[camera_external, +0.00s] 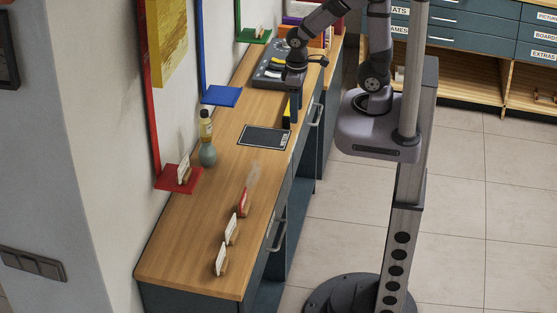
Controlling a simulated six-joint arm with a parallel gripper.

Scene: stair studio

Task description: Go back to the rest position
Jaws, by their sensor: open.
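My gripper (294,113) points down over the right edge of the wooden counter (190,245), close to the far grey tray (266,80). It is open. Its fingertips are small and dark, and I see nothing clearly held between them. A thin yellow and black thing (286,109) shows right beside the fingers; I cannot tell whether they touch. My arm reaches in from its stand at the right.
A dark tablet (264,137) lies near the gripper. A bottle (206,125) and a round vase (208,155) stand by the wall. Red (165,180), blue (221,96) and green ledges line the wall.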

